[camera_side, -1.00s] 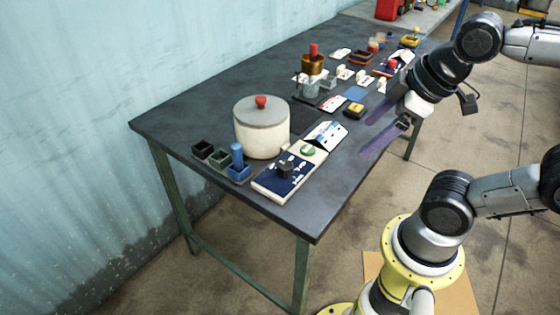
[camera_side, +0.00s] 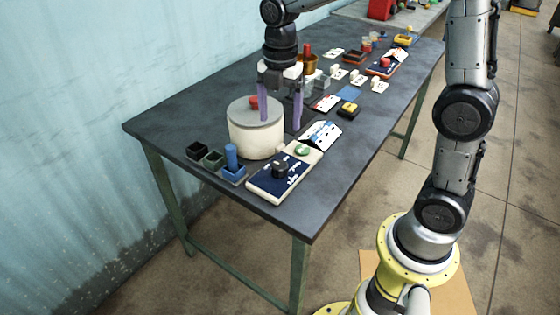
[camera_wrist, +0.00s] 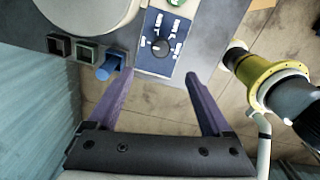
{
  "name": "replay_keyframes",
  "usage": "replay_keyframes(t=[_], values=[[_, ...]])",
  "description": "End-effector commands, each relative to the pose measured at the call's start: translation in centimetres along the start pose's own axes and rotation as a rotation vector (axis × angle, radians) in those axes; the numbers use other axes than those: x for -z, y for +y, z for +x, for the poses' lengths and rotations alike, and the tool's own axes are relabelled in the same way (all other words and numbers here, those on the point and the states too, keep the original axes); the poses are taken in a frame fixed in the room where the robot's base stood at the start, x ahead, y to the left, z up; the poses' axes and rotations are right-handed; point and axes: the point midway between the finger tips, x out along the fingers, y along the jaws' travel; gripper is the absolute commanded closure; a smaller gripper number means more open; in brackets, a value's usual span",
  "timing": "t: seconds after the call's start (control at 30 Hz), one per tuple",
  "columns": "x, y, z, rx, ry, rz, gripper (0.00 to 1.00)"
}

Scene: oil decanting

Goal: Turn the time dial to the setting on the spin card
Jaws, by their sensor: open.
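The time dial (camera_side: 281,168) is a dark round knob on a blue panel with white marks (camera_side: 262,183), near the table's front corner. In the wrist view the dial (camera_wrist: 160,46) shows just beyond my fingertips, centred between them. A tilted white card with blue and dark marks (camera_side: 321,134) stands behind the panel; it may be the spin card, but its print is too small to read. My gripper (camera_side: 280,122) is open and empty, with purple fingers pointing down. It hangs above the table by the pot, apart from the dial. It also shows in the wrist view (camera_wrist: 160,74).
A cream pot (camera_side: 256,138) with a grey lid and red knob stands left of the panel. Small black, green and blue holders (camera_side: 213,159) sit at its front, the blue one with a peg. A green button (camera_side: 302,150) is on the panel's far end. Cards and containers fill the far table.

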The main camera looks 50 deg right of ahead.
Motion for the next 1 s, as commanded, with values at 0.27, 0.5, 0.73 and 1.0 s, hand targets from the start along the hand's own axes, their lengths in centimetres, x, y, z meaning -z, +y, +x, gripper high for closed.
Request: replay_keyframes(t=[0.27, 0.5, 0.73, 1.0], values=[[0.0, -0.2, 3.1, 0.015, 0.004, 0.003, 0.16], [0.0, -0.2, 7.8, 0.015, 0.004, 0.003, 0.16], [0.0, -0.3, 11.8, 0.012, 0.003, 0.003, 0.16], [0.0, -0.2, 14.0, 0.01, 0.002, 0.003, 0.16]])
